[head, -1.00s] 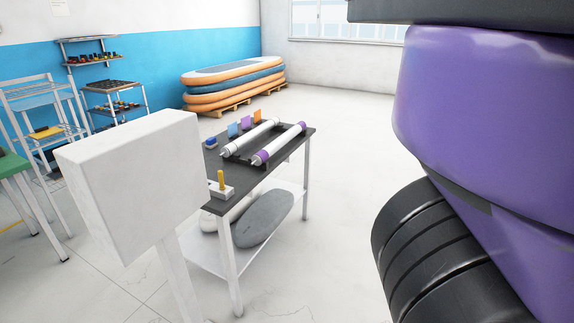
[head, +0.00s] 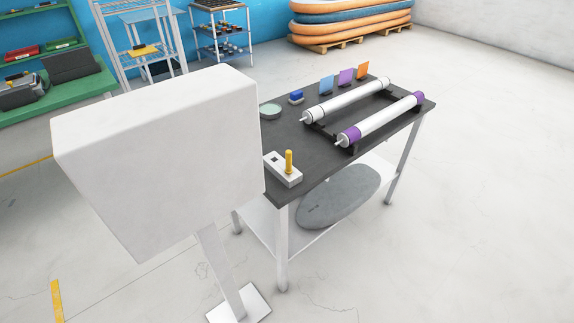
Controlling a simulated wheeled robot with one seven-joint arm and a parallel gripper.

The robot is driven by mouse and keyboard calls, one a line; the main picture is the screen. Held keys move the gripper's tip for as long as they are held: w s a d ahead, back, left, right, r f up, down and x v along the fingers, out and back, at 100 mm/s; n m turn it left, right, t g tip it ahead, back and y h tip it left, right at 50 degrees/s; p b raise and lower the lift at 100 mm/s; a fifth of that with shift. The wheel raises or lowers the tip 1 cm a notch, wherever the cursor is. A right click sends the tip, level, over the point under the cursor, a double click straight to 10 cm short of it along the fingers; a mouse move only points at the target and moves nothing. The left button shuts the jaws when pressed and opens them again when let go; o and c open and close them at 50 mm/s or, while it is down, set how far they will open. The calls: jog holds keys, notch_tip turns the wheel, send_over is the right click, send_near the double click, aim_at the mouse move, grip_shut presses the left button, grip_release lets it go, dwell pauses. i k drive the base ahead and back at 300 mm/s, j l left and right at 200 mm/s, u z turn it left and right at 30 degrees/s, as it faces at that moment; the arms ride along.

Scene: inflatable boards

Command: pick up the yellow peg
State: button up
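The yellow peg (head: 289,161) stands upright in a small white block (head: 284,175) at the near left corner of a dark-topped table (head: 345,159). The block also has a dark square opening beside the peg. Nothing is touching the peg except the block. My gripper is not in view.
A large white box on a post (head: 160,150) stands left of the table, close to the peg. Two rollers, one white (head: 347,100) and one with purple ends (head: 381,119), lie on the table. A blue item (head: 296,97) and a round dish (head: 270,111) sit behind. Floor at right is clear.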

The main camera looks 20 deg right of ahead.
aim_at(288, 170)
jog(key=i+l, duration=0.2)
jog(key=l, duration=0.2)
jog(key=i+l+u, duration=0.1)
jog(key=l, duration=0.25)
jog(key=i+l, duration=0.2)
jog(key=l, duration=0.2)
jog(key=i+u, duration=0.05)
